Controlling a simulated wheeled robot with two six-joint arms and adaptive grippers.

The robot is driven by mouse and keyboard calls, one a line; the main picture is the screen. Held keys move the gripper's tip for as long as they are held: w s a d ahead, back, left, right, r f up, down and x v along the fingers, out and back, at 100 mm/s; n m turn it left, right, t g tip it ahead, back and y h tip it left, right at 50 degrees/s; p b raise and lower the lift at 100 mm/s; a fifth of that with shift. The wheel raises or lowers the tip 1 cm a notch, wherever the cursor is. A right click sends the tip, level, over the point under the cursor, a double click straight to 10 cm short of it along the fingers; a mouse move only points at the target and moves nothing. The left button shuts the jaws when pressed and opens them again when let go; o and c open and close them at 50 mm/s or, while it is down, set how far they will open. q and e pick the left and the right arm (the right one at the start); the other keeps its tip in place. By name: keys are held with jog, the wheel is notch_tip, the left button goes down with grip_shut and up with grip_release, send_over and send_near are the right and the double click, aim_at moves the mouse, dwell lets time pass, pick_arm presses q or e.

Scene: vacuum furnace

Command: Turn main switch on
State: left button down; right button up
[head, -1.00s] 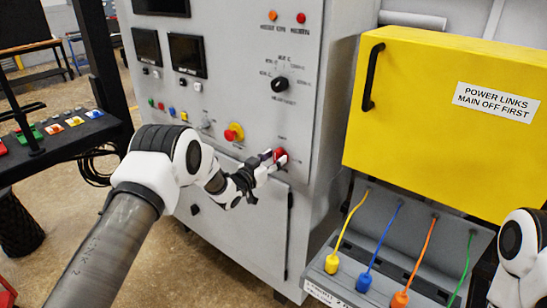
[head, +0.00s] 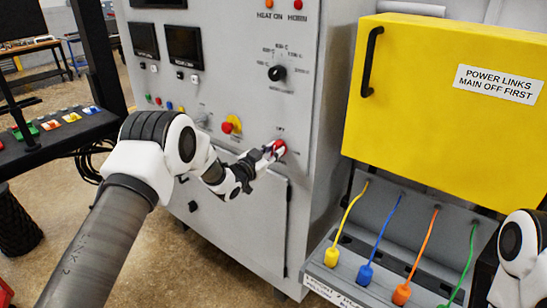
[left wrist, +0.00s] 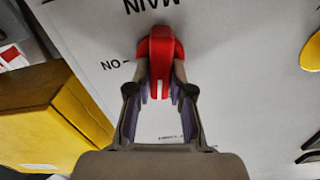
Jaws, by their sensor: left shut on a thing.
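The red main switch (head: 279,147) is on the grey cabinet front, below and right of the red and yellow knob. In the left wrist view the red switch (left wrist: 161,60) has a handle with a white mark at its lower end in the picture. An upside-down ON label (left wrist: 114,65) is at its left, and the mark does not point at it. My left gripper (head: 268,153) is shut on the handle, one finger on each side; it also shows in the left wrist view (left wrist: 160,88). My right gripper is out of view.
A yellow cover (head: 440,110) labelled "POWER LINKS MAIN OFF FIRST" is right of the cabinet. Below it, yellow, blue, orange and green cables end in plugs on a grey tray (head: 345,284). The red and yellow knob (head: 231,125) is close above my left wrist.

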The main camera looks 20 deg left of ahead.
pick_arm(q)
jog(key=m+b, duration=0.4)
jog(key=b, duration=0.2)
jog(key=f+m+b, duration=0.1)
jog(key=m+b, duration=0.4)
jog(key=b, duration=0.1)
jog(key=m+b, duration=0.4)
jog(key=b, duration=0.2)
jog(key=shift+s+d+f, duration=0.1)
jog(key=shift+d+f, duration=0.15)
jog(key=shift+d, duration=0.05)
jog(key=m+b, duration=0.2)
jog(key=shift+r+b, duration=0.15)
jog(key=shift+b, duration=0.2)
jog(key=shift+r+m, duration=0.1)
jog(key=shift+m, duration=0.2)
jog(key=shift+r, duration=0.1)
jog(key=c, duration=1)
grip_release()
jog(key=shift+c, duration=0.2)
jog(key=v, duration=1.2)
